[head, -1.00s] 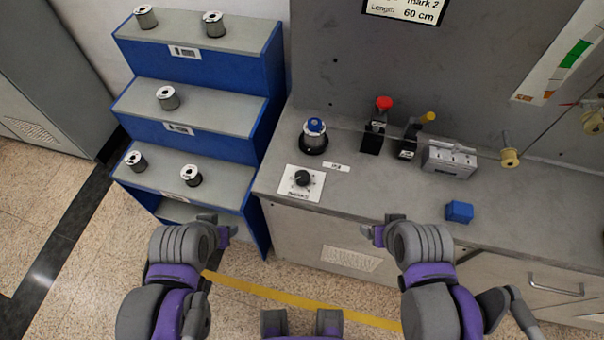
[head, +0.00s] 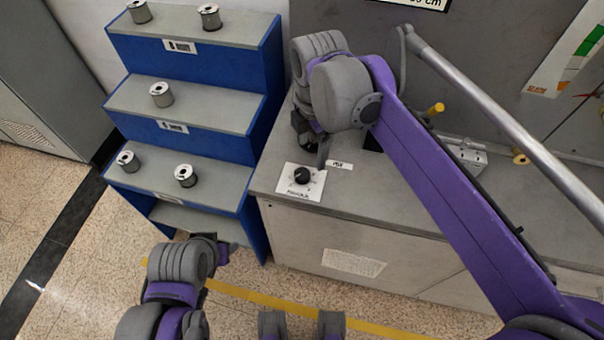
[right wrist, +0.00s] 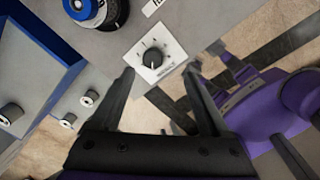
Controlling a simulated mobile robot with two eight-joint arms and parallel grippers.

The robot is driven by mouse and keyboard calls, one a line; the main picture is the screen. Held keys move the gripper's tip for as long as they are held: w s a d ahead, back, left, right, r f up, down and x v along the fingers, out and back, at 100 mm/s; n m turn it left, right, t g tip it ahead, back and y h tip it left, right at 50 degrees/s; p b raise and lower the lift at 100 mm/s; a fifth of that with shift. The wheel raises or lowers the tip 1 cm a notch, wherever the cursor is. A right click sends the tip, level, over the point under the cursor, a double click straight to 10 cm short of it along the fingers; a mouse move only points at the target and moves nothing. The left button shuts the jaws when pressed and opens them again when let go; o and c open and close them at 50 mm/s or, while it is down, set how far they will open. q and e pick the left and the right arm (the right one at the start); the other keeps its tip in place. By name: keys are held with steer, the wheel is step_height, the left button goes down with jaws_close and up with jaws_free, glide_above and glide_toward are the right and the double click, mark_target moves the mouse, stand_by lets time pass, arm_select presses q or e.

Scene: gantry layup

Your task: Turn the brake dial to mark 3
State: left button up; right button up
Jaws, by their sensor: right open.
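The brake dial (head: 302,176) is a black knob on a white marked plate on the grey bench top, near its left front corner. It also shows in the right wrist view (right wrist: 152,58), between and beyond the fingertips. Its mark numbers are too small to read. My right gripper (head: 312,146) is above the bench just behind the dial, pointing down, and appears apart from the knob. In the right wrist view my right gripper (right wrist: 160,72) is open and empty. My left gripper (head: 217,246) hangs low in front of the blue shelf; its jaw opening is unclear.
A blue-capped round unit (right wrist: 82,8) stands by the dial. A blue stepped shelf (head: 190,55) with several spools is left of the bench. A yellow-topped lever (head: 435,109) shows behind my right arm, which hides much of the bench.

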mark_target(302, 173)
steer(key=f+n, duration=0.1)
steer(key=f, duration=0.2)
steer(key=a+f+b, duration=0.1)
steer(key=f, duration=0.3)
steer(key=w+a+f+n, duration=0.1)
steer(key=f, duration=0.2)
steer(key=shift+f+n, duration=0.3)
jaws_close()
